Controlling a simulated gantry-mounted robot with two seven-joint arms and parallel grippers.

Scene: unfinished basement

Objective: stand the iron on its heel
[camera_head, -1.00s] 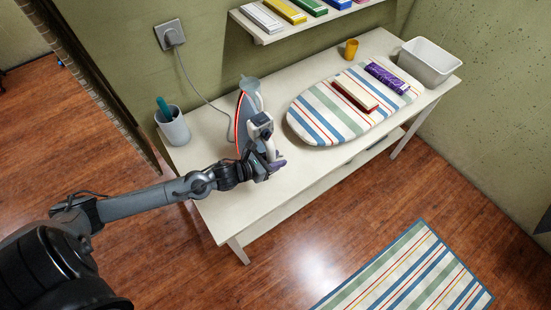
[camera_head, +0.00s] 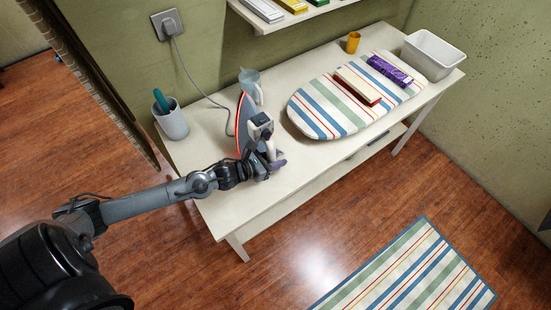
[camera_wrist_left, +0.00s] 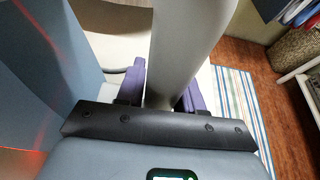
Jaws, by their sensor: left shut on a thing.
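The iron (camera_head: 243,120), blue-grey with a red edge along its soleplate, is on the left part of the white table. Its soleplate stands steeply and faces left, with the nose up. I cannot tell whether its heel rests flat on the table. My left gripper (camera_head: 274,160) is shut on the handle from the front right. In the left wrist view the pale grey handle (camera_wrist_left: 185,45) runs between the purple fingers, and the iron's blue body (camera_wrist_left: 30,95) fills the left side. My arm hides the lower part of the iron in the head view. My right gripper is out of view.
The table (camera_head: 235,205) also holds a grey cup with a green item (camera_head: 172,123), a pale jug (camera_head: 250,82) close behind the iron, a striped ironing board (camera_head: 318,118) to the right, an orange cup (camera_head: 353,42) and a white bin (camera_head: 432,55). A cord (camera_head: 195,85) runs to the wall socket.

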